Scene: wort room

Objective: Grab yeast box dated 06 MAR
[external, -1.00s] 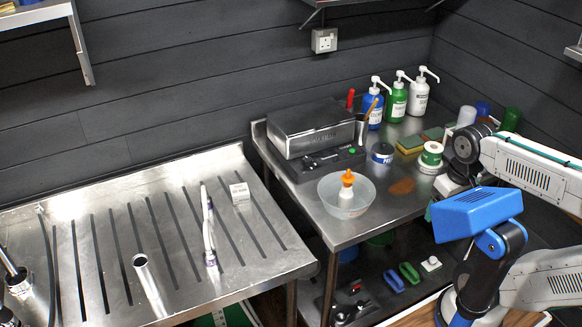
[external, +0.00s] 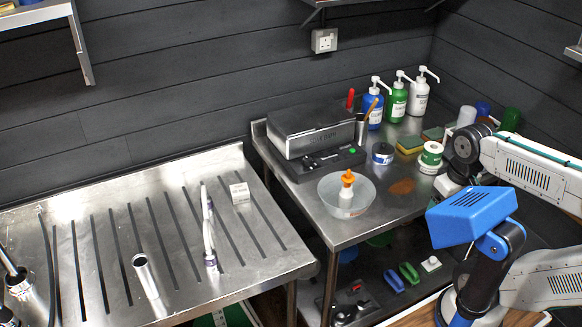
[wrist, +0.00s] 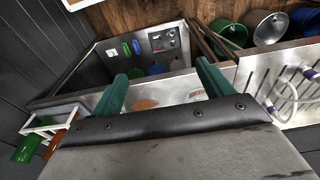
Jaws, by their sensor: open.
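A small white box (external: 240,193) stands on the grooved steel drainboard (external: 170,215) in the external view. Its printing is too small to read, so I cannot tell whether it is a yeast box or what date it bears. No date reading 06 MAR is legible in any view. In the wrist view my gripper (wrist: 160,80) is open, with its two green fingers wide apart and nothing held between them. In the external view my arm is at the right, far from the white box, and the fingers cannot be made out clearly.
The right bench holds a clear bowl (external: 346,196) with an orange-capped bottle, a steel case (external: 312,132), pump bottles (external: 397,98) and sponges (external: 410,144). A wall shelf (external: 40,13) is upper left.

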